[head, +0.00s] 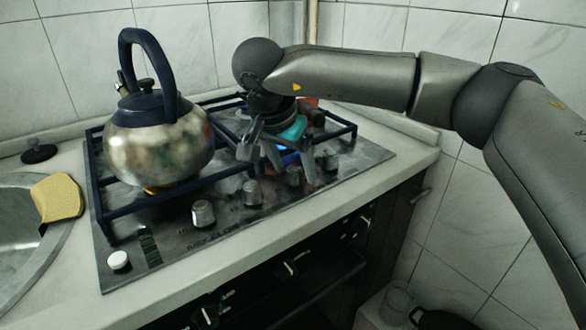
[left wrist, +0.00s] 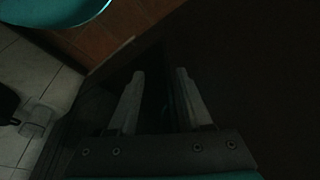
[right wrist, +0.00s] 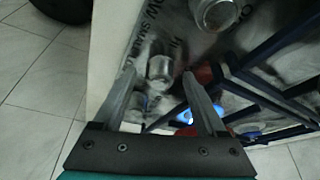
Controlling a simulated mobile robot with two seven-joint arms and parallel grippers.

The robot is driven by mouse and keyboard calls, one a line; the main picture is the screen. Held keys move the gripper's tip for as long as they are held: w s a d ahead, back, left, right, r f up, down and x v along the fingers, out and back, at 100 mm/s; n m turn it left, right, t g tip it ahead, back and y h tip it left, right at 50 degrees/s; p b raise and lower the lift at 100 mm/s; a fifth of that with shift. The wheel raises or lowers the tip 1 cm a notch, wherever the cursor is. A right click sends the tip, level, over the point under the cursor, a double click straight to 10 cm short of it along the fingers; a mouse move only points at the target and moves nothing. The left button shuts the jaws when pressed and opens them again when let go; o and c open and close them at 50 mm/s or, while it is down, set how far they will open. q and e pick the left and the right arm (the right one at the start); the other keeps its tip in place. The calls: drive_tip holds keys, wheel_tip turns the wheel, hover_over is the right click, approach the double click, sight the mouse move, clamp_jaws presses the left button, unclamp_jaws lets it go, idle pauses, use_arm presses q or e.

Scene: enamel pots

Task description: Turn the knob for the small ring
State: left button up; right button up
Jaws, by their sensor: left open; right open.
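A row of several silver knobs (head: 203,213) runs along the front of the dark hob. Lettering beside them is only partly legible, so I cannot tell which serves the small ring. My right gripper (head: 280,165) is open above the right part of this row. In the right wrist view, one knob (right wrist: 160,68) shows between the open fingertips (right wrist: 158,74); touching cannot be judged. Another knob (right wrist: 214,12) lies beyond. A blue flame (head: 285,150) shows beneath the right gripper, which partly hides that ring. My left gripper (left wrist: 158,72) is open and empty, seen only in the left wrist view.
A steel kettle (head: 158,145) with a dark handle stands on the left of the hob, an orange glow beneath it. Dark pan-support bars (head: 115,212) rise behind the knobs. A sink with a yellow sponge (head: 57,198) is at left. The counter's front edge is clear.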

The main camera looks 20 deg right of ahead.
clamp_jaws()
idle(0.7)
